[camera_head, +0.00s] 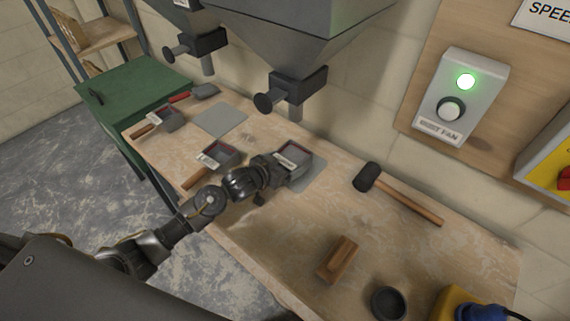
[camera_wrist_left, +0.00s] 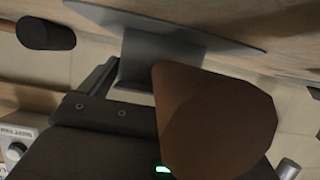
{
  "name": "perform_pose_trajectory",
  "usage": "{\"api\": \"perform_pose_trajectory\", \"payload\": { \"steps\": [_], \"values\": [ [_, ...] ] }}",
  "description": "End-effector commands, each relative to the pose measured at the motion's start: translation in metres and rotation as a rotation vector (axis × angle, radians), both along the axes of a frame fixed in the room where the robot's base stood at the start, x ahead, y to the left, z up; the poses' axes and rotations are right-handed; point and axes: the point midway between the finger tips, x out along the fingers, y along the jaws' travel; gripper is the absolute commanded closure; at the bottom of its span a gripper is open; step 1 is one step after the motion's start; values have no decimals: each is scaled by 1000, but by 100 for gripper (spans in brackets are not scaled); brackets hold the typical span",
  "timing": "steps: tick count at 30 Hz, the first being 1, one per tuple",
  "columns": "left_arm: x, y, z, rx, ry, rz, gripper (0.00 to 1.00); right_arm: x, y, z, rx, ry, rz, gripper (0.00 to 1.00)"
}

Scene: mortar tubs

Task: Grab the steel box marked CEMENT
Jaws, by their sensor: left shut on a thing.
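Three small steel boxes with pale labels and wooden handles are on the bench in the head view. One steel box (camera_head: 297,155) is at my left gripper (camera_head: 272,172), over a grey plate under the nearer hopper spout. My left gripper is shut on this box's handle; the brown handle end (camera_wrist_left: 215,120) fills much of the left wrist view. Another box (camera_head: 222,155) stands just left of the gripper, and a third (camera_head: 163,119) is farther left. The labels are too small to read, so I cannot tell which says CEMENT. My right gripper is not in view.
Hopper spouts (camera_head: 293,95) hang above the bench. A bare grey plate (camera_head: 220,119) lies left of the held box. A mallet (camera_head: 398,197), a wooden block (camera_head: 338,259) and a dark round tub (camera_head: 388,303) lie to the right. The bench between them is clear.

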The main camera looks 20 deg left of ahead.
Motion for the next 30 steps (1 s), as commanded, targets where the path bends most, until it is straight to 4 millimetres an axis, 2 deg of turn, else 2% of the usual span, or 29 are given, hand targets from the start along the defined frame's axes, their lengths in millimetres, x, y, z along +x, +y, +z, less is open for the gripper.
{"api": "perform_pose_trajectory", "payload": {
  "steps": [5,9,17,24,30],
  "values": [
    [1,0,14,-2,-9,1,58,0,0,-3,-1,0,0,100],
    [-2,0,37,-2,-10,-1,58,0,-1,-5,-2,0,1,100],
    [-48,-8,93,-1,-10,-2,58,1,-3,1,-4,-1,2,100],
    [-99,-16,113,-3,-5,-2,58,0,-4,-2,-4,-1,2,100],
    [-125,-21,125,-3,-4,-1,58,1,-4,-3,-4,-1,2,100]
  ]
}}
